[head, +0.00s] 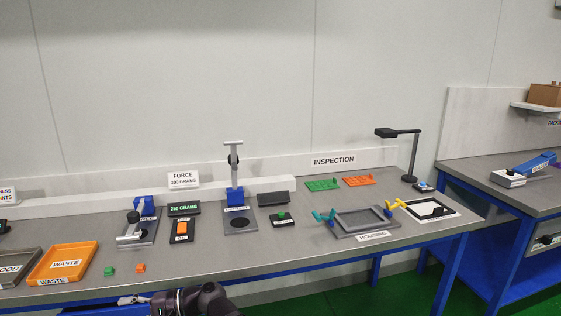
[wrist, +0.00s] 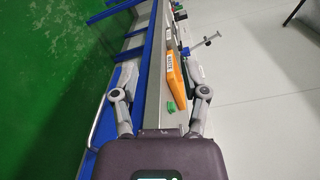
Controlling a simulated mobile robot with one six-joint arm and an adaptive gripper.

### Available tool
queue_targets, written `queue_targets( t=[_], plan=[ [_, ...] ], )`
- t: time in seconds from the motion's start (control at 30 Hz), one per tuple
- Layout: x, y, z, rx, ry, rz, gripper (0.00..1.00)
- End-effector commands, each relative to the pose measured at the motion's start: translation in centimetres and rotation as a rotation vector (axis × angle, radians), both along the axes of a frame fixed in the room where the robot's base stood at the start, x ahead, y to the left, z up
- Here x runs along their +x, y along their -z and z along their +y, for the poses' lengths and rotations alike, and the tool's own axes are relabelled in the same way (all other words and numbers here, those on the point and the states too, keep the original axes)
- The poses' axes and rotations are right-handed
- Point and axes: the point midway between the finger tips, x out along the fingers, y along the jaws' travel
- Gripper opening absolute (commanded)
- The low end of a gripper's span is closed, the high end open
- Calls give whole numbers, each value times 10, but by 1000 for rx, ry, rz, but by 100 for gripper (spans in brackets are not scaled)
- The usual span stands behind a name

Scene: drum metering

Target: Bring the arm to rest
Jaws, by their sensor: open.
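My gripper (wrist: 163,72) is open in the wrist view, its two grey fingers spread wide with nothing held between them. The bench front edge and an orange waste tray (wrist: 177,80) show beyond and between the fingers. In the head view, part of my arm shows at the bottom edge, in front of the bench's front edge. The fingertips are mostly cut off or hard to make out there.
The long grey bench (head: 290,250) carries the orange waste tray (head: 62,262), a green block (head: 109,270), an orange block (head: 140,267), a press stand (head: 236,190), a housing tray (head: 360,221) and an inspection lamp (head: 408,150). A second bench (head: 515,195) stands at right. Green floor lies in front.

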Motion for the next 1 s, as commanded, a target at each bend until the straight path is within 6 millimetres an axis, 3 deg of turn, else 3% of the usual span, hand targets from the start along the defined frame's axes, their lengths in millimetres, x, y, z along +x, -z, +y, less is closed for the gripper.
queue_targets(
  t=[0.37, 0.57, 0.77, 1.0],
  plan=[
    [18, 25, -36, -116, 23, -104, 58],
    [33, 49, -71, -231, 39, -191, 58],
    [56, 86, -136, -434, 58, -309, 58],
    [77, 128, -233, -716, 61, -414, 58]
  ],
)
